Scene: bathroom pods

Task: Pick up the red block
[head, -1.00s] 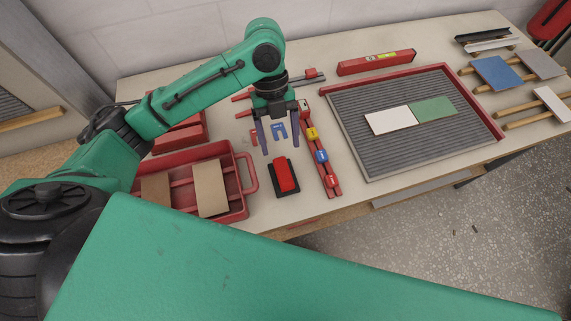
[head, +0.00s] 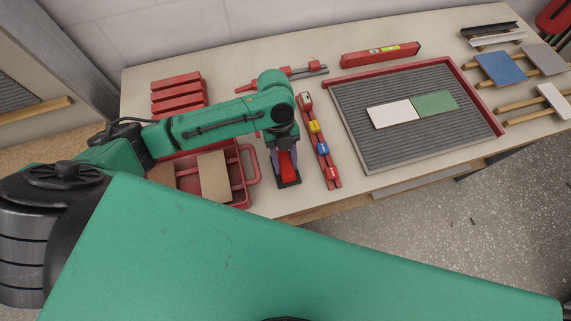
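The red block (head: 288,164) stands on a small black base (head: 289,184) near the table's front edge, left of the red rail. The forearm and wrist hide the block's upper part. My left gripper (head: 285,157) points down over it, with a finger showing on each side of the block. I cannot tell whether the fingers touch it. My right gripper is not in view.
A red rail with coloured clips (head: 321,148) stands close to the right. A red tray (head: 241,199) holding tan boards is close to the left. A ribbed grey board (head: 385,150) lies farther right. Several red bars (head: 178,93) lie behind the arm.

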